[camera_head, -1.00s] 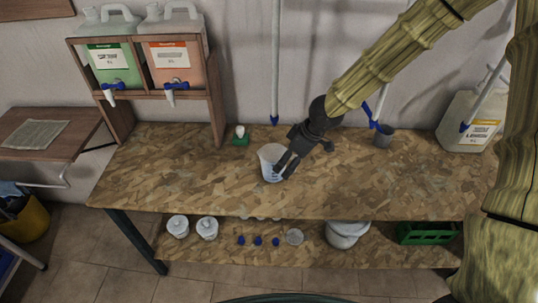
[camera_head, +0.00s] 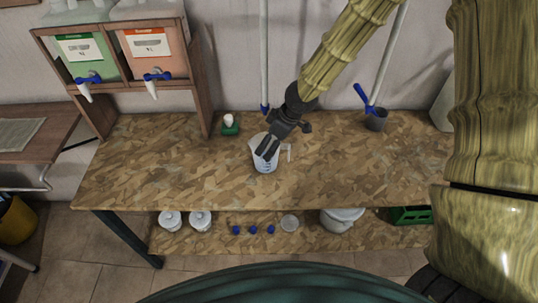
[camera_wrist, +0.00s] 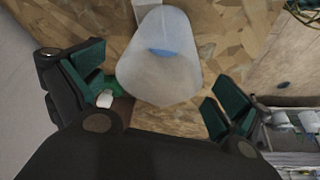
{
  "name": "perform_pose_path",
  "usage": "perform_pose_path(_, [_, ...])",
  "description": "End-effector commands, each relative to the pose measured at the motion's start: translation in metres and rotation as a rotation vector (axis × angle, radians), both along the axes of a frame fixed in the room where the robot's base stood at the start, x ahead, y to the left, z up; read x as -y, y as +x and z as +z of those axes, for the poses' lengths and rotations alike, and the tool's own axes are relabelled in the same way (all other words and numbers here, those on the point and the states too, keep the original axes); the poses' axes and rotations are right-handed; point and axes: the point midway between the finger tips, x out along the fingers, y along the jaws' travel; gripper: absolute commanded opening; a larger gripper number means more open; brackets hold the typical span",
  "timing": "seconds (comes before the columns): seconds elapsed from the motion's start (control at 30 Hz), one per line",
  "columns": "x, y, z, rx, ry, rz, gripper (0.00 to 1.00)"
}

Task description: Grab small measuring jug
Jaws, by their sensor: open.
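The small measuring jug (camera_head: 265,161) is a translucent white cup with blue marks, standing upright on the wooden worktop. Its handle shows on its right side in the head view. My gripper (camera_head: 266,149) is over the jug, pointing down, and partly covers its rim. In the wrist view the jug (camera_wrist: 160,65) appears ahead of and between my open fingers (camera_wrist: 150,95), with a gap to the finger on each side. No contact with the jug is visible.
A green-based item with a white top (camera_head: 229,125) stands behind left of the jug. A dark grey cup (camera_head: 376,119) stands at the back right under a blue-tipped tube. The drum rack (camera_head: 120,82) is at the left. The worktop (camera_head: 180,185) in front is clear.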

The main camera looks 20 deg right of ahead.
Motion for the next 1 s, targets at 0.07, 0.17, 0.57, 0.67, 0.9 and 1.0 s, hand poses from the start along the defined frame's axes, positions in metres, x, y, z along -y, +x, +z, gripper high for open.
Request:
perform_pose_path(0.07, [-0.001,0.000,-0.001,0.000,0.000,0.001,1.00])
perform_pose_path(0.17, [-0.001,0.001,-0.005,0.000,0.000,0.001,1.00])
perform_pose_path(0.57, [-0.010,0.009,-0.038,0.000,-0.002,0.001,1.00])
perform_pose_path(0.67, [-0.013,0.011,-0.045,-0.002,-0.001,-0.001,1.00])
perform_pose_path(0.9, [-0.015,0.013,-0.051,0.000,0.000,-0.001,1.00])
perform_pose_path(1.0, [-0.015,0.013,-0.051,0.001,0.000,-0.001,1.00])
